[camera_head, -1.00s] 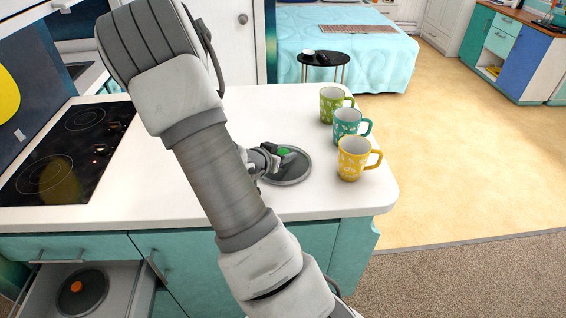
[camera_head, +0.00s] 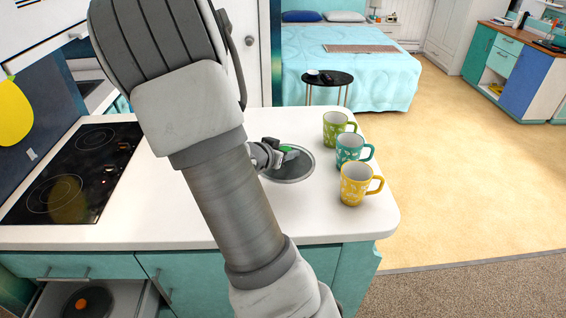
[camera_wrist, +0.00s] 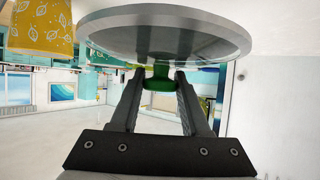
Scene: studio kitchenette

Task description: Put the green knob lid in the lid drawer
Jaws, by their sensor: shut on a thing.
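The green knob lid (camera_head: 293,171) is a round grey glass lid with a metal rim, at the right part of the white counter. My gripper (camera_head: 281,153) is at its knob, coming from the left. In the wrist view my gripper (camera_wrist: 160,84) is shut on the green knob (camera_wrist: 159,79), and the lid's disc (camera_wrist: 165,38) spans the top of the picture. I cannot tell whether the lid touches the counter. The lid drawer (camera_head: 125,299) is at the lower left, pulled open. A lid with an orange knob (camera_head: 88,303) lies inside it.
A green mug (camera_head: 336,128), a teal mug (camera_head: 350,152) and a yellow mug (camera_head: 356,184) stand in a row just right of the lid. A black cooktop (camera_head: 70,172) is at the left. The counter (camera_head: 165,215) front is clear.

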